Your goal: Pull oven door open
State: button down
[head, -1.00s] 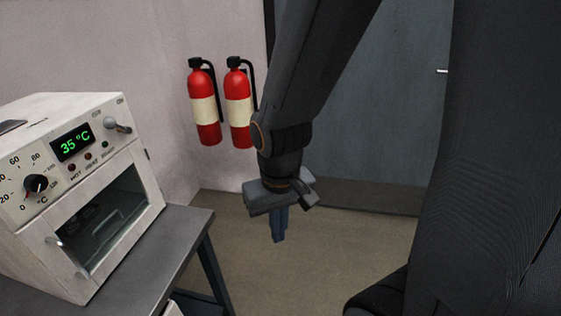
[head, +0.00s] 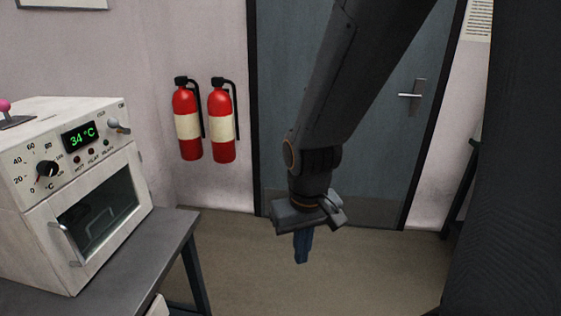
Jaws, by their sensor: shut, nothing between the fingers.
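The white oven (head: 25,218) stands on a grey table at the left of the head view. Its door (head: 130,172) is shut, with a dark glass window (head: 98,213) and a metal handle (head: 66,243) at its left side. A green display (head: 81,138) reads 34 °C. My gripper (head: 301,258) points down over the floor, well to the right of the oven and apart from it. Its blue fingers are together and hold nothing.
The grey table (head: 150,255) has an edge and leg between the oven and my gripper. Two red fire extinguishers (head: 187,145) hang on the wall behind. A grey room door (head: 280,110) with a lever handle (head: 411,95) is at the back. Floor (head: 240,275) beside the table is clear.

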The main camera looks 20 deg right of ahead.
aim_at(40, 219)
jog(key=z, duration=0.4)
jog(key=i, duration=0.95)
jog(key=u, duration=0.2)
